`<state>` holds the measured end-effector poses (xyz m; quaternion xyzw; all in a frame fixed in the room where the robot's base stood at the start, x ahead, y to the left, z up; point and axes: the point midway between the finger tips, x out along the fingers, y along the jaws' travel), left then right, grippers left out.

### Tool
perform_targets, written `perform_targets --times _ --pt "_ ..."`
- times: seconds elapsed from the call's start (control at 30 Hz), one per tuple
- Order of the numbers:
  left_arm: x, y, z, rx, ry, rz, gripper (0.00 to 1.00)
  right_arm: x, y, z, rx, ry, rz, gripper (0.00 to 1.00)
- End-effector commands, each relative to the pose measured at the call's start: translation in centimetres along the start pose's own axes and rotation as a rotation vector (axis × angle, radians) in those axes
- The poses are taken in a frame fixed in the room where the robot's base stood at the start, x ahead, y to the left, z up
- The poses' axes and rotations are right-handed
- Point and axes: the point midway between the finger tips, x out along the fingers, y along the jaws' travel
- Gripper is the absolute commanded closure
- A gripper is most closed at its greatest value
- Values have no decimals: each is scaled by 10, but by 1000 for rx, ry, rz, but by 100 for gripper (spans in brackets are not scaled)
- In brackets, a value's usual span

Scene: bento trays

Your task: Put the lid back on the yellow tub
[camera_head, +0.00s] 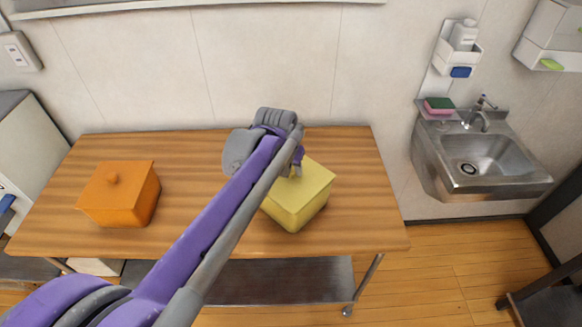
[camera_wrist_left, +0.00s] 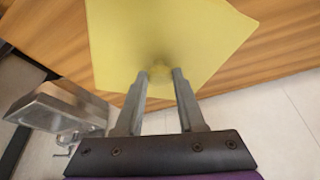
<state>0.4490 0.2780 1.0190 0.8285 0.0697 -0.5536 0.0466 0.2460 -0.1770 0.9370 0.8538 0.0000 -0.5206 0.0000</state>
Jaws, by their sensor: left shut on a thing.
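The yellow tub (camera_head: 288,217) stands on the wooden table, right of the middle. Its yellow lid (camera_head: 316,180) lies over the top of the tub, level and roughly lined up with the walls. I see no clear gap between lid and tub. My left gripper (camera_head: 297,171) is over the lid. In the left wrist view, the gripper (camera_wrist_left: 161,73) is shut on the lid's small knob (camera_wrist_left: 160,88), and the lid (camera_wrist_left: 165,30) fills the upper middle. My forearm hides the tub's left part. My right gripper is not in view.
An orange lidded tub (camera_head: 120,195) stands on the left of the wooden table (camera_head: 360,190). The table is clear between the tubs, apart from my arm crossing over it, and at the right end. A metal sink (camera_head: 485,165) is on the wall at the right.

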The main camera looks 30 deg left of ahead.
Motion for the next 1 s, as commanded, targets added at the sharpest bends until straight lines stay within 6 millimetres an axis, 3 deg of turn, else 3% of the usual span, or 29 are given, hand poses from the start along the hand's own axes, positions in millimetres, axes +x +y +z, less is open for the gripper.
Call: perform_targets --times 1.0 --pt "6 0 2 0 0 0 100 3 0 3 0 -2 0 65"
